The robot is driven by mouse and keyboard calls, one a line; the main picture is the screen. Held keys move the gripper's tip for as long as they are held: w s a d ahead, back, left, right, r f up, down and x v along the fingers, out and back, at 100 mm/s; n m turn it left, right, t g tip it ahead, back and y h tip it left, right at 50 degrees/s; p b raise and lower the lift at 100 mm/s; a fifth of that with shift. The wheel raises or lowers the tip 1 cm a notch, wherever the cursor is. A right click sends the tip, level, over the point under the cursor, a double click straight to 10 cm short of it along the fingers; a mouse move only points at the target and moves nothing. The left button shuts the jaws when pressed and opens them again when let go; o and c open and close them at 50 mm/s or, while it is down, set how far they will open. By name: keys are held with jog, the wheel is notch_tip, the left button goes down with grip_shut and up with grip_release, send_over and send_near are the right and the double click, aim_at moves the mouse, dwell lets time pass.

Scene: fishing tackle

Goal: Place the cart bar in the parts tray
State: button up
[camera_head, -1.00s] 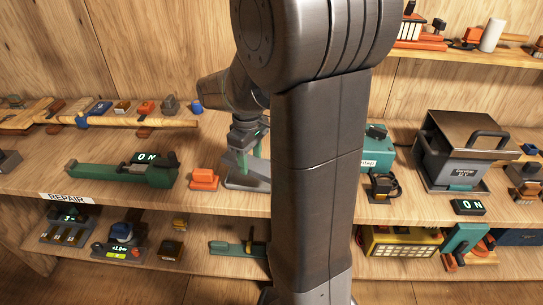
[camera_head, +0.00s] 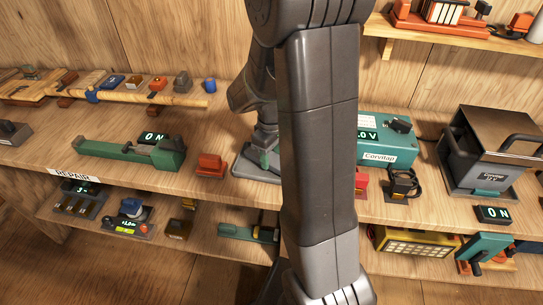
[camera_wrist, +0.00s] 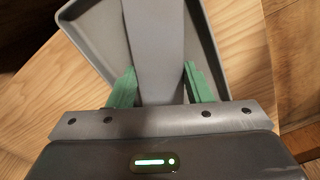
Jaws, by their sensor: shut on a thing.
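My gripper (camera_wrist: 160,74) has green fingers on either side of a flat grey bar, which I take as the cart bar (camera_wrist: 153,35), and is shut on it. The bar runs away from the fingers over a shallow grey tray with raised rims, the parts tray (camera_wrist: 211,38). I cannot tell whether the bar touches the tray floor. In the head view the tray (camera_head: 243,162) lies on the middle shelf, its right part hidden behind my arm. My gripper (camera_head: 265,158) shows there just above the tray, and the bar cannot be made out.
A red-orange block (camera_head: 210,166) stands left of the tray, with a long green tool (camera_head: 120,153) beyond it. Right of my arm are a teal box (camera_head: 388,148), a black clamp-like part (camera_head: 403,184) and a large grey box (camera_head: 490,150). Bare shelf lies in front of the tray.

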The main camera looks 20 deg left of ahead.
aim_at(271, 158)
jog(key=shift+f, duration=0.3)
jog(key=shift+f, duration=0.2)
jog(key=o, duration=1.2)
notch_tip(271, 158, up, 12)
jog(key=shift+r, duration=0.2)
jog(key=shift+f, duration=0.1)
